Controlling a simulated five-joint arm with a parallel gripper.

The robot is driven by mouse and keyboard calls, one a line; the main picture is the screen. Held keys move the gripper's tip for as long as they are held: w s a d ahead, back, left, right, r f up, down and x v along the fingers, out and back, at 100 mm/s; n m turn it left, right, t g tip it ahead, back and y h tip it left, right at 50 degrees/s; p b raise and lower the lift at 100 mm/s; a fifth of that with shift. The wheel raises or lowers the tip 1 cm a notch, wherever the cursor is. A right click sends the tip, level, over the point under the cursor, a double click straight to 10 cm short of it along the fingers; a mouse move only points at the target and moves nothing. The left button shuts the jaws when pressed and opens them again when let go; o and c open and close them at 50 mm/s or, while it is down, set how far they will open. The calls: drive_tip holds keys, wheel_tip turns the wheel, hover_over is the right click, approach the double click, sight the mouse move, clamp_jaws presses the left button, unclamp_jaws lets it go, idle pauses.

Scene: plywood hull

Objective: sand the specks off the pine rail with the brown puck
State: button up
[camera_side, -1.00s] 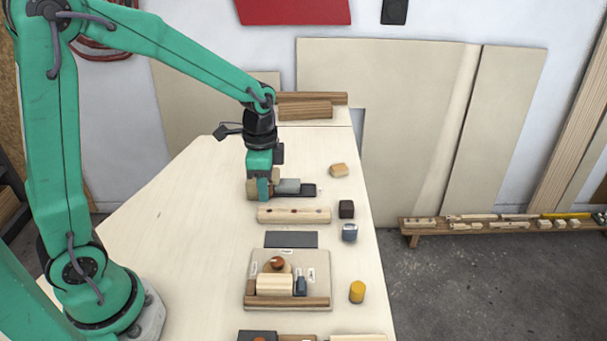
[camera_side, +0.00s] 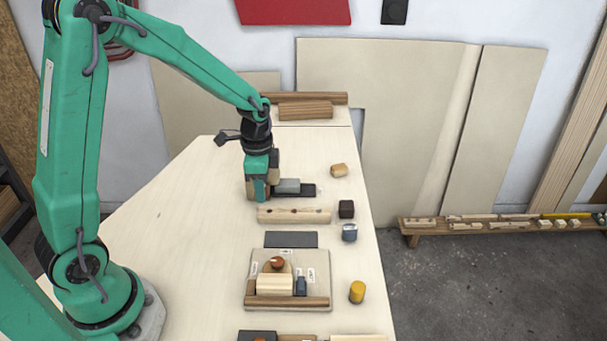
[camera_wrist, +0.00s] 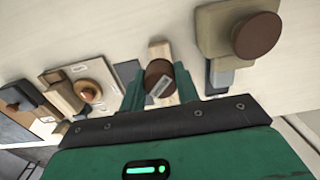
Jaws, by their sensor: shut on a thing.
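My gripper (camera_side: 260,196) points down just behind the left end of the pine rail. In the wrist view its two fingers (camera_wrist: 158,92) are shut on a brown round puck (camera_wrist: 158,72), which has a pale grey rectangle on its face. The puck is hidden in the side view. The pine rail (camera_side: 300,217) is a pale bar lying across the table, with several dark specks on its top. A strip of pale wood (camera_wrist: 158,48), likely the rail, shows behind the puck in the wrist view. I cannot tell whether puck and rail touch.
Behind the rail, a grey block (camera_side: 288,186) sits on a dark tray (camera_side: 309,190). A fixture board (camera_side: 320,262) stands in front. The table's left side is clear.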

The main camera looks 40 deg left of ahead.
sight(269, 211)
wheel_tip(269, 211, down, 3)
drive_tip(key=shift+f, duration=0.15)
drive_tip(key=shift+w+d+f, duration=0.15)
drive_tip(key=shift+w+f, duration=0.05)
drive_tip(key=shift+f, duration=0.6)
clamp_jaws()
drive_tip(key=shift+w+d+f, duration=0.15)
drive_tip(key=shift+w+d, duration=4.9)
drive_tip(key=shift+s+a, duration=5.3)
drive_tip(key=shift+d+r, duration=0.1)
drive_tip(key=shift+r, duration=4.1)
